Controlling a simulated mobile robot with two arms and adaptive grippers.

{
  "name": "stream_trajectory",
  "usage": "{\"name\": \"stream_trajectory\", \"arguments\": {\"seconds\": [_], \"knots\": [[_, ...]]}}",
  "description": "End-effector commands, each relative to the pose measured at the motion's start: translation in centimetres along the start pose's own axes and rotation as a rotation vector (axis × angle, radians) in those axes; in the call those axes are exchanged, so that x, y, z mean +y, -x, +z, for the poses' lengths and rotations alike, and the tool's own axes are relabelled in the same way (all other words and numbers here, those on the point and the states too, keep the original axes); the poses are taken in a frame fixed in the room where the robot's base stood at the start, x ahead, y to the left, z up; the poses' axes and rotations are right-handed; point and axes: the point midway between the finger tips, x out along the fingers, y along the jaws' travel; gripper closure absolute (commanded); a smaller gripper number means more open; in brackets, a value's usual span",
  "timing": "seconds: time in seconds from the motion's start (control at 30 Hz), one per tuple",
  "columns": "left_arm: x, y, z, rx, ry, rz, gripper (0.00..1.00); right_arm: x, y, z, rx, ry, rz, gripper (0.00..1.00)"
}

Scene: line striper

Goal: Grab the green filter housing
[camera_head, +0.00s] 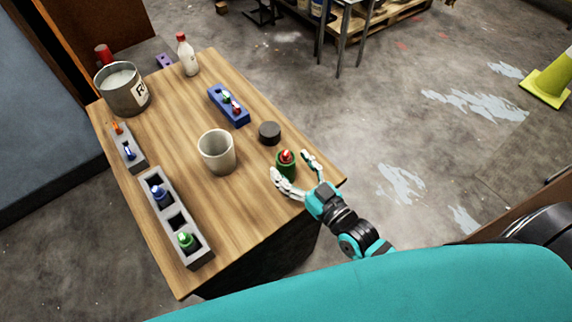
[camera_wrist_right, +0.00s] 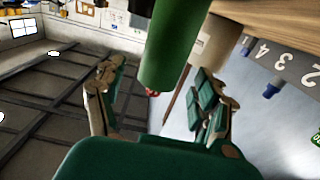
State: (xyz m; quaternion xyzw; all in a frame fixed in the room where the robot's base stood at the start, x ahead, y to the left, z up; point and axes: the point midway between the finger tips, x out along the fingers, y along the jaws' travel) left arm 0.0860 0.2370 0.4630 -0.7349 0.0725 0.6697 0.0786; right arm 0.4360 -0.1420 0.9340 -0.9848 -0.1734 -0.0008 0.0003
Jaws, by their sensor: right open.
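The green filter housing (camera_head: 286,171), a green cylinder with a red tip on top, stands near the table's right corner. My right gripper (camera_head: 290,166) is open, with one white finger on each side of the housing. In the right wrist view the green housing (camera_wrist_right: 172,45) hangs down from the top edge between the spread fingers of my right gripper (camera_wrist_right: 157,92). I cannot tell whether either finger touches it. My left gripper is in neither view.
On the wooden table (camera_head: 240,217), a black round cap (camera_head: 269,133) sits close behind the housing and a beige cup (camera_head: 217,152) to its left.

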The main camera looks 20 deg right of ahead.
Motion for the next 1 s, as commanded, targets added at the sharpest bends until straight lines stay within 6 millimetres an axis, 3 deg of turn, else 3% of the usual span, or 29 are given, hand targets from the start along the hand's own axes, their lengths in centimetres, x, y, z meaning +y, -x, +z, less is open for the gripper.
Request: {"name": "stream_trajectory", "arguments": {"seconds": [0.03,0.2,0.47,1.0], "knots": [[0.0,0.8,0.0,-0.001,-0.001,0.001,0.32,0.0,-1.0,-0.6,0.002,0.0,0.0,0.29],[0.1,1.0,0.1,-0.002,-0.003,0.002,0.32,0.0,-2.6,-0.2,-0.001,0.0,0.001,0.29],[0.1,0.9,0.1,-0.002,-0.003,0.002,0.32,0.0,-2.8,-0.1,-0.001,0.0,0.0,0.31],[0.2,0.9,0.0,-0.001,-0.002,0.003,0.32,0.0,-2.8,-0.1,-0.001,0.001,0.001,1.0]]}}
